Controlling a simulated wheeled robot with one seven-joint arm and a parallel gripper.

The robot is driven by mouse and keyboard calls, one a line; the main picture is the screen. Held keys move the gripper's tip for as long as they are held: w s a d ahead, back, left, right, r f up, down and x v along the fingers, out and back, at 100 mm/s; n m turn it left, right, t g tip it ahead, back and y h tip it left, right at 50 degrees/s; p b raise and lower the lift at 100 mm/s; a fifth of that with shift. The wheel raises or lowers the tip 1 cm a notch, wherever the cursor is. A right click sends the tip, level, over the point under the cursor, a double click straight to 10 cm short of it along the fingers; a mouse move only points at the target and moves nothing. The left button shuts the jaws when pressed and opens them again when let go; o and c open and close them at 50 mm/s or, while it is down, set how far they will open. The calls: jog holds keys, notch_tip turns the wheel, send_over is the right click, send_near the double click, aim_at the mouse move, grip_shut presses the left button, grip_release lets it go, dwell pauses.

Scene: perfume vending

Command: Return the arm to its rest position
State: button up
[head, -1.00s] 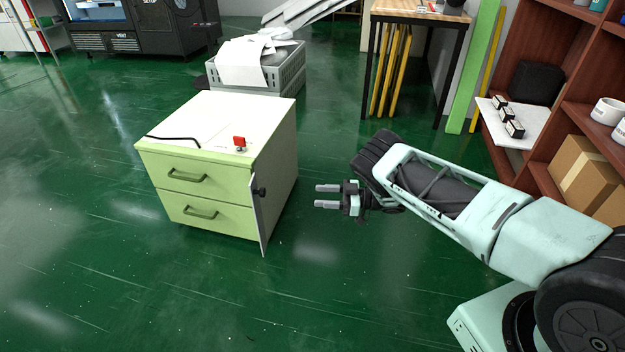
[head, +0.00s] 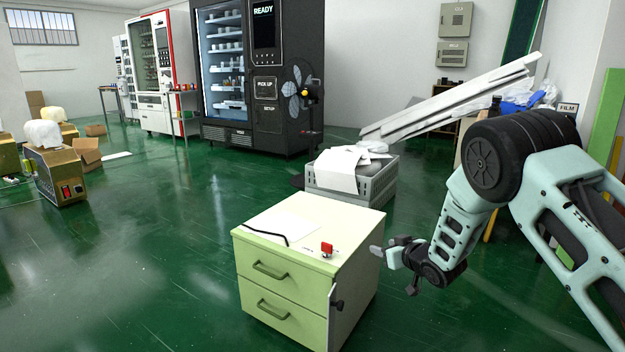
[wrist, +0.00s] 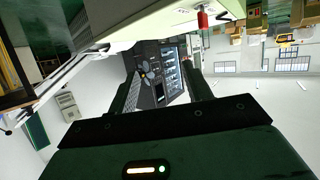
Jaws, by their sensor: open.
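My gripper (head: 380,251) is at the right side of the pale green drawer cabinet (head: 287,292) in the head view, close to its top edge. The arm is folded, with its elbow raised at the right. In the wrist view my gripper's two fingers (wrist: 165,88) stand apart with nothing between them. That view is upside down, and the cabinet (wrist: 130,28) shows along its top. I cannot tell whether the gripper touches the cabinet.
A red object (head: 326,249) and a black bent rod lie on the cabinet. A grey crate (head: 376,190) with papers stands behind it. A black vending machine (head: 262,110) stands at the back. Open green floor (head: 150,240) lies to the left.

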jog(key=s+a+r+g+h, duration=0.1)
jog(key=s+a+r+g, duration=0.3)
jog(key=s, duration=0.7)
jog(key=s+a+r+g+h, duration=0.1)
jog(key=s+a+r+g, duration=0.35)
jog(key=s, duration=0.75)
jog(key=s+d+r+n+g+h, duration=0.1)
jog(key=s+r+g, duration=0.1)
jog(key=s, duration=1.2)
jog(key=s+d+r+n+g+h, duration=0.1)
jog(key=s+r+n+g, duration=0.15)
jog(key=s, duration=1.15)
notch_tip(320, 180, up, 32)
jog(key=p, duration=3.2)
jog(key=shift+s+r+m+h, duration=0.15)
jog(key=shift+r+m+h, duration=0.15)
jog(key=shift+m, duration=0.15)
jog(key=shift+f, duration=0.1)
